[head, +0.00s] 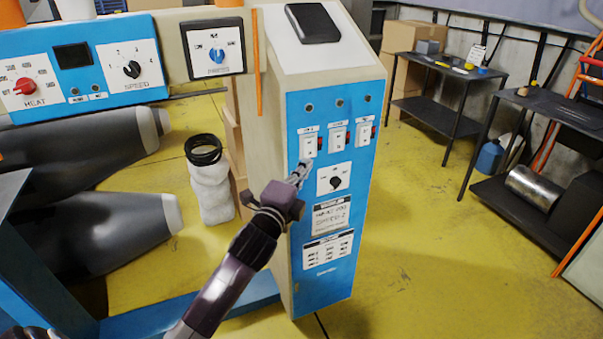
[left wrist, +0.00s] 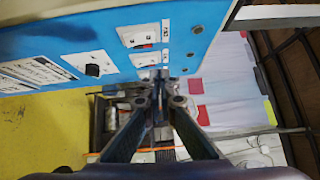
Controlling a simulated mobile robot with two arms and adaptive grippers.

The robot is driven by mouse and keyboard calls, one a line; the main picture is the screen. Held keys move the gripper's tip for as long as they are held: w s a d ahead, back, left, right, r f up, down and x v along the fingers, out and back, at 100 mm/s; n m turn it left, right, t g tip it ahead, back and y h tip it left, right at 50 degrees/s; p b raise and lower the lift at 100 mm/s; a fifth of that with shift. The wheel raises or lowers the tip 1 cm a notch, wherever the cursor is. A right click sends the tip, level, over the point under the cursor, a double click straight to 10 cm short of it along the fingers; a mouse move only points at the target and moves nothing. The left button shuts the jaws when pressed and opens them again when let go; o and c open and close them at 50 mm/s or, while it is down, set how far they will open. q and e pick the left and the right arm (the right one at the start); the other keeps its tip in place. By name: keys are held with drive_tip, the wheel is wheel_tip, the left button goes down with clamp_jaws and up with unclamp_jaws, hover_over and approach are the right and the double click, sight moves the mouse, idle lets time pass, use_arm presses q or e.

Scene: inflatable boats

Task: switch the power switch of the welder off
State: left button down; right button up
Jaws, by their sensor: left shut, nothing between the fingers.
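The welder's blue control panel (head: 300,255) shows in the head view. Three white switches sit in a row near its top: a left one (head: 308,148), a middle one (head: 338,136) and a right one (head: 365,134). Each has a red part; their labels are too small to read, so I cannot tell which is power. My left gripper (head: 301,171) is shut and empty, its tips just below the left switch in the picture. In the left wrist view the shut fingers (left wrist: 160,80) overlap the panel's edge, close to the switches (left wrist: 145,59). Contact cannot be told. My right gripper is not in view.
A black dial (head: 336,182) sits below the switches, with lamps (head: 340,103) above them. At left is another panel (head: 95,75) with heat and speed knobs. Grey boat tubes (head: 80,150) lie below it. Dark tables (head: 448,95) stand at right, with open yellow floor (head: 420,240) between.

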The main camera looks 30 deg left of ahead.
use_arm(q)
drive_tip(key=shift+s, duration=0.9)
wheel_tip(320, 180, down, 14)
drive_tip(key=r+n+g, duration=0.1)
drive_tip(key=n+g, duration=0.1)
drive_tip(key=g, duration=0.1)
drive_tip(key=s+d+f+n+g, duration=0.15)
drive_tip(key=s+f, duration=0.35)
drive_tip(key=f, duration=0.7)
drive_tip(key=s+f+n+g+h, duration=0.1)
drive_tip(key=s+f+n+g, duration=0.3)
drive_tip(key=f, duration=0.8)
drive_tip(key=s+d+f+n+g, duration=0.1)
drive_tip(key=s+f, duration=0.4)
drive_tip(key=f, duration=0.7)
drive_tip(key=s+d+f+n+g, duration=0.2)
drive_tip(key=s+f, duration=0.5)
drive_tip(key=s, duration=0.3)
drive_tip(key=s+d+f+n+g, duration=0.1)
drive_tip(key=s+f+g, duration=0.1)
drive_tip(key=s+f, duration=0.7)
drive_tip(key=s+d+f+n+g, duration=0.1)
drive_tip(key=s+f+g, duration=0.1)
drive_tip(key=s, duration=0.8)
drive_tip(key=s+d+f+n+g+h, duration=0.1)
drive_tip(key=s+d+f+n+g, duration=0.1)
drive_tip(key=s, duration=0.9)
drive_tip(key=shift+s+d+f, duration=0.2)
drive_tip(key=shift+s+f, duration=0.1)
drive_tip(key=shift+f, duration=0.4)
